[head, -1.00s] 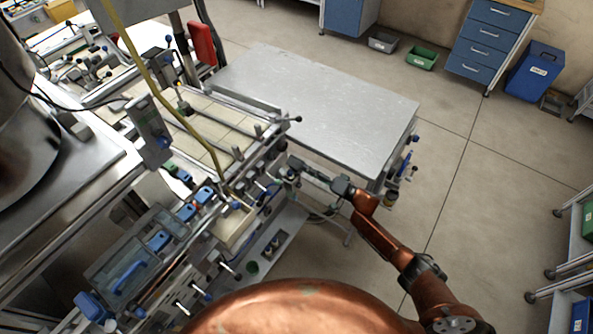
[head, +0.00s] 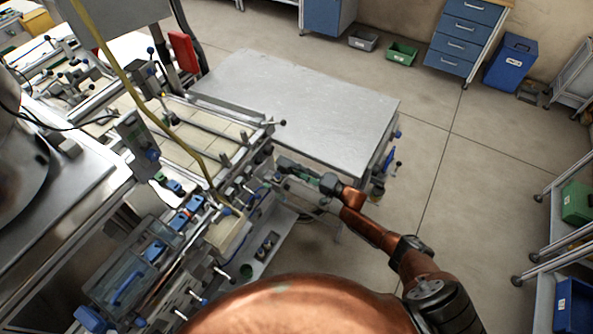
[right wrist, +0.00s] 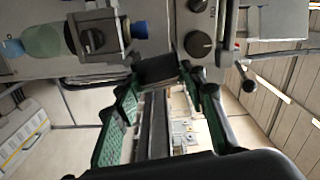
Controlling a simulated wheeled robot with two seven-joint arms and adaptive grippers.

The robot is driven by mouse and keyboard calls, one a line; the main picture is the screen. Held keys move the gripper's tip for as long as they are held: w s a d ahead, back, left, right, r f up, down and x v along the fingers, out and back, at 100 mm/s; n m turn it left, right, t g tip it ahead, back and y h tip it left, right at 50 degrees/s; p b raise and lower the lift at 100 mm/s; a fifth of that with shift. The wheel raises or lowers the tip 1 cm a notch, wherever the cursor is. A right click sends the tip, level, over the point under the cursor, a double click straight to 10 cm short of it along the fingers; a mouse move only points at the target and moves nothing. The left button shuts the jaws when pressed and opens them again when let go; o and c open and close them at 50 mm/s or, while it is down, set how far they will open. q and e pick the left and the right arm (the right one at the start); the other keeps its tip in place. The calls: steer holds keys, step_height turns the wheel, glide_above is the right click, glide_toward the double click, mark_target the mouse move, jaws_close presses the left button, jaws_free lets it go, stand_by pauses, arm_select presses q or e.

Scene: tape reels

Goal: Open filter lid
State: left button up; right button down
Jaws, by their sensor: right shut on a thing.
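My right gripper (head: 281,164) reaches in from the lower right to the machine's right side, just below the front of the grey table. In the right wrist view its green-padded fingers (right wrist: 165,90) stand on either side of a dark part (right wrist: 157,70) and are shut on it. The fingers hide much of this part, so I cannot tell for sure whether it is the filter lid. A grey panel with dark round knobs (right wrist: 199,44) lies just beyond the fingertips. My left gripper is not in view.
The machine (head: 175,135) with rails, knobs and blue-handled parts fills the left. The grey table (head: 300,100) has a bare top. Open floor (head: 440,180) lies to the right, with shelf racks (head: 560,220) at the edge.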

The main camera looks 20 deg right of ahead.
steer(key=c, duration=1.5)
jaws_free()
steer(key=shift+f, duration=0.2)
steer(key=v, duration=1.2)
steer(key=shift+w+d, duration=0.1)
steer(key=s+d+f+n+g+h, duration=0.1)
steer(key=s+d+f+h, duration=0.2)
steer(key=s+f, duration=0.55)
steer(key=s+d+f+n+g+h, duration=0.15)
steer(key=s+f+h, duration=0.25)
steer(key=f, duration=0.9)
steer(key=s+d+f+n+g+h, duration=0.1)
steer(key=s+d+f+g+h, duration=0.15)
steer(key=s+f, duration=0.55)
steer(key=s+a+f+n+g, duration=0.2)
steer(key=s+f, duration=0.4)
steer(key=s, duration=0.6)
steer(key=s+a+f+n+g+h, duration=0.1)
steer(key=s+f, duration=0.5)
steer(key=s, duration=0.6)
steer(key=s+a+f+n+g+h, duration=0.1)
steer(key=s+f+g, duration=0.4)
steer(key=s, duration=0.7)
steer(key=shift+s+a+f+n, duration=0.35)
steer(key=shift+a+f+n, duration=0.35)
steer(key=shift+a+n, duration=0.25)
